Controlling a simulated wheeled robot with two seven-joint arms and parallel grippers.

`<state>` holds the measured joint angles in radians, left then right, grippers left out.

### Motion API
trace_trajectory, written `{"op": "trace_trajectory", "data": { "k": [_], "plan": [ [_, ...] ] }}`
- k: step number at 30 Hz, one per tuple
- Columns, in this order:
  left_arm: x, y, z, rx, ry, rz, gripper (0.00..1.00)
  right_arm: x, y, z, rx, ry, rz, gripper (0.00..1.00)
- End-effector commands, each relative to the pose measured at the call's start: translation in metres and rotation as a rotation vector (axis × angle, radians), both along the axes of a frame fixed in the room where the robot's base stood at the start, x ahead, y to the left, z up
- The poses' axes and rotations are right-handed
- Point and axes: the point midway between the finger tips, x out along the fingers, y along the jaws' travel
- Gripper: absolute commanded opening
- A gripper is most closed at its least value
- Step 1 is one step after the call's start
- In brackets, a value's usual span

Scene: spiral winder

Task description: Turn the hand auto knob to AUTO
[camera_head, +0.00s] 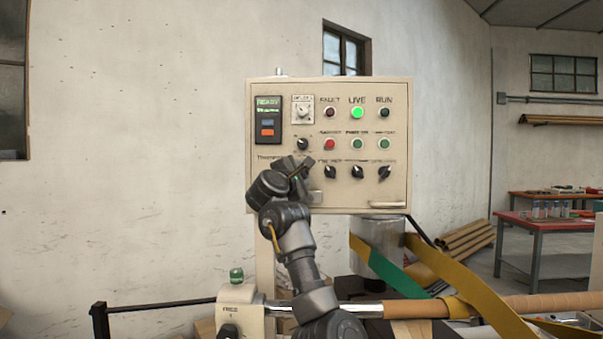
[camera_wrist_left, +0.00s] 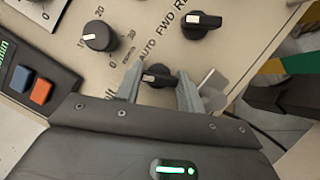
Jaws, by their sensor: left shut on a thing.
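The cream control panel (camera_head: 350,185) stands ahead. The hand auto knob (camera_wrist_left: 157,72) is a small black selector knob with a white mark on its left side in the left wrist view. The printed word AUTO is beside it; the other label is mostly hidden by my gripper. My left gripper (camera_wrist_left: 158,80) has a finger on each side of this knob and is shut on it. In the head view my left gripper (camera_head: 301,172) is at the panel's lower left and hides the knob. My right gripper is not in view.
A forward/reverse selector knob (camera_wrist_left: 201,24) and a round dial (camera_wrist_left: 100,35) sit close to my fingers. The panel has several lamps, including a lit green LIVE lamp (camera_head: 357,113), and a display (camera_head: 268,112). Below are a wrapped roller (camera_head: 540,303) and yellow belt (camera_head: 455,285).

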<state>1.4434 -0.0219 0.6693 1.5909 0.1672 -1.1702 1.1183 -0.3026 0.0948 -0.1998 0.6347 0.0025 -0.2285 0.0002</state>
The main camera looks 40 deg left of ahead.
Motion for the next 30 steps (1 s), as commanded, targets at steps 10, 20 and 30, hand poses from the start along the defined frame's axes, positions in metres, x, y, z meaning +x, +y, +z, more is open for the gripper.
{"op": "trace_trajectory", "data": {
  "k": [10,20,30],
  "plan": [
    [0.000,0.001,0.003,0.258,0.200,0.002,0.15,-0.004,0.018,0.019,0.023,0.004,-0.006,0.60],
    [0.000,0.002,0.004,0.504,0.389,0.001,0.15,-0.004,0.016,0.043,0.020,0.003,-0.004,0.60],
    [0.000,0.001,0.004,0.711,0.545,0.000,0.15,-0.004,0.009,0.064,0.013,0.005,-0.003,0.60]
  ]
}}
